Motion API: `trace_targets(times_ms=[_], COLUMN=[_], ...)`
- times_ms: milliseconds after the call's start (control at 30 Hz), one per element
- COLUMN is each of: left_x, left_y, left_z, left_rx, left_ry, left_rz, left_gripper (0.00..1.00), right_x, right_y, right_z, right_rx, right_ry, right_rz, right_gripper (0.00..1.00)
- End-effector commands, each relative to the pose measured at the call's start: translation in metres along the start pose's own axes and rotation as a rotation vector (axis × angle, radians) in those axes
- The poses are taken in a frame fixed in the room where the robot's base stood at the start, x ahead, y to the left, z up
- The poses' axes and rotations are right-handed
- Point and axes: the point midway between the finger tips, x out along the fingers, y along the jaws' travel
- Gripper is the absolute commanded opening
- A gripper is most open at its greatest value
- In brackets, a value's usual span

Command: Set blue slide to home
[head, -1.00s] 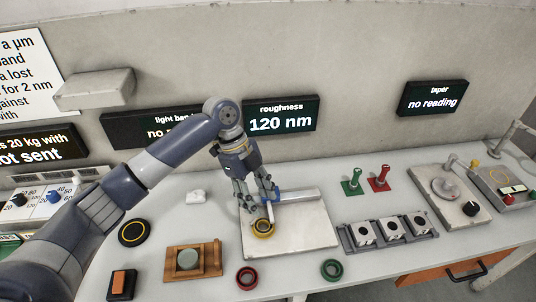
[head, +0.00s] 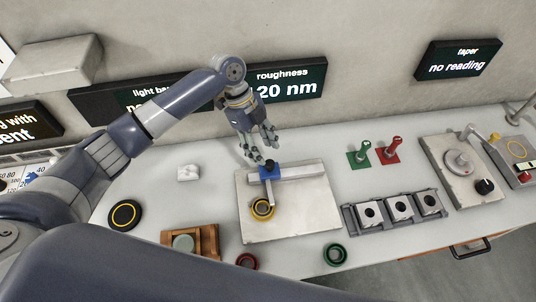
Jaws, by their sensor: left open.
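The blue slide (head: 270,172) sits on a pale rail (head: 302,171) along the back of a light square plate (head: 300,222), left of the rail's middle. It has a dark knob on top, and a grey arm reaches from it toward the front. A yellow ring (head: 263,208) lies on the plate by the arm's front end. My left gripper (head: 260,150) is open and empty, with its fingers pointing down just behind and above the slide, seemingly apart from it. My right gripper is out of view.
Red (head: 247,261) and green (head: 335,254) rings lie in front of the plate. A rack with several blocks (head: 398,211) and green and red handled stands (head: 390,152) are at right. A wooden holder (head: 191,240) is at front left. The roughness display (head: 291,82) is behind.

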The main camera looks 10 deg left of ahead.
Motion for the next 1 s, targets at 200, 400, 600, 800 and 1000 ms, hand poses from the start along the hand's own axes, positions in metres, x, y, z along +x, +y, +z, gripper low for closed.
trace_targets(times_ms=[200, 400, 600, 800, 1000], left_x=[0.035, 0.050, 0.052, 0.052, 0.052], left_y=[0.000, 0.000, 0.000, 0.000, -0.001], left_z=[-0.001, 0.000, 0.000, 0.000, 0.000], left_rx=[-0.001, -0.001, -0.001, 0.000, 0.000], left_ry=[0.000, 0.000, -0.001, -0.001, -0.001], left_rz=[0.001, -0.001, -0.001, -0.001, -0.001], left_gripper=[0.44, 0.44, 0.44, 0.17, 0.00], right_x=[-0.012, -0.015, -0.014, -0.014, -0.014], right_y=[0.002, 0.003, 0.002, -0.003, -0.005], right_z=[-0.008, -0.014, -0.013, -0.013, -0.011], right_rx=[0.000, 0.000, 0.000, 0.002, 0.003], right_ry=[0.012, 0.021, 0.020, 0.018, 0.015], right_rz=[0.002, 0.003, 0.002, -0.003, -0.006], right_gripper=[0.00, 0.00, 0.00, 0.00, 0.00])
